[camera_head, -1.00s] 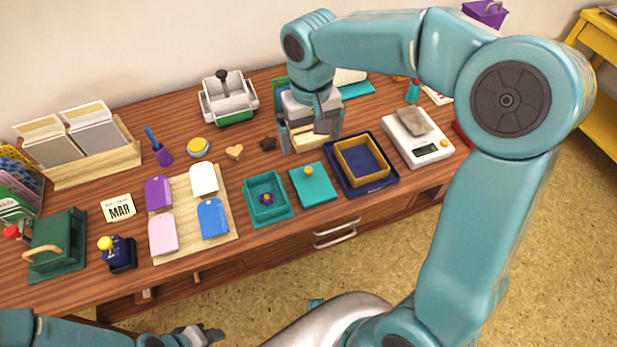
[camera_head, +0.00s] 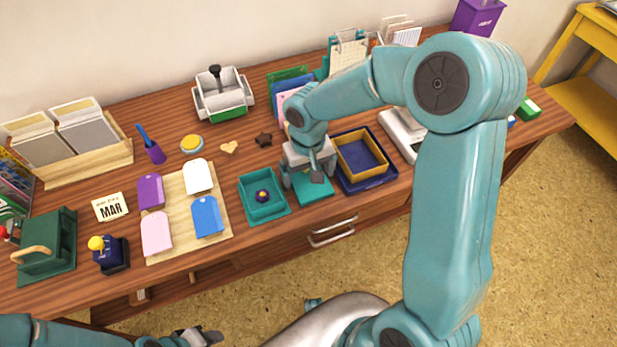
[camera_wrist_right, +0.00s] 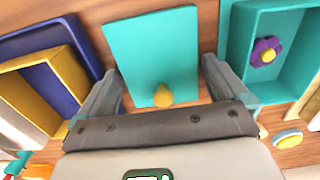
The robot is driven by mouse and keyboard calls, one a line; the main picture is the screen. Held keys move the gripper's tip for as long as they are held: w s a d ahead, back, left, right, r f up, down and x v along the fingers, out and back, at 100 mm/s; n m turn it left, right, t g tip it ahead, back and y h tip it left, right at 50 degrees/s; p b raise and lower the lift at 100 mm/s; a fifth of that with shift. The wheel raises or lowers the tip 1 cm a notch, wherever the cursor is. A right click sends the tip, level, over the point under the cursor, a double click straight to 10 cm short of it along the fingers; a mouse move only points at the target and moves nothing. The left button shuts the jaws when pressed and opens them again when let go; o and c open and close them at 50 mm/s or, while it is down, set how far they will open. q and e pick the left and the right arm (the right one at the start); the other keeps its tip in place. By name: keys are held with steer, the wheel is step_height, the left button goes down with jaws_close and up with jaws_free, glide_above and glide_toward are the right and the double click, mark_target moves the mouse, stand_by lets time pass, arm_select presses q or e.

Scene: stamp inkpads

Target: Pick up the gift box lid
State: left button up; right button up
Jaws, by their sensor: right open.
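The gift box lid is a flat teal square (camera_head: 314,193) on the table, partly hidden under my right gripper in the head view. In the right wrist view the lid (camera_wrist_right: 152,50) lies between the fingers, with a yellow knob (camera_wrist_right: 163,96) near its edge closest to the palm. My right gripper (camera_head: 309,184) is open over the lid, with one finger on each side and nothing held. The teal box (camera_head: 248,205) stands just left of the lid with a purple flower inside. My left gripper (camera_head: 205,337) is low at the bottom edge, away from the table; its jaw state is unclear.
A navy tray (camera_head: 392,178) with a mustard box (camera_head: 361,157) stands close right of the lid. A wooden board (camera_head: 180,209) with several coloured tags lies left of the teal box. A scale (camera_head: 400,133) is at the right, partly hidden by my arm.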

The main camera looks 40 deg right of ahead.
steer(key=shift+c, duration=0.3)
steer(key=c, duration=0.7)
steer(key=shift+r, duration=0.1)
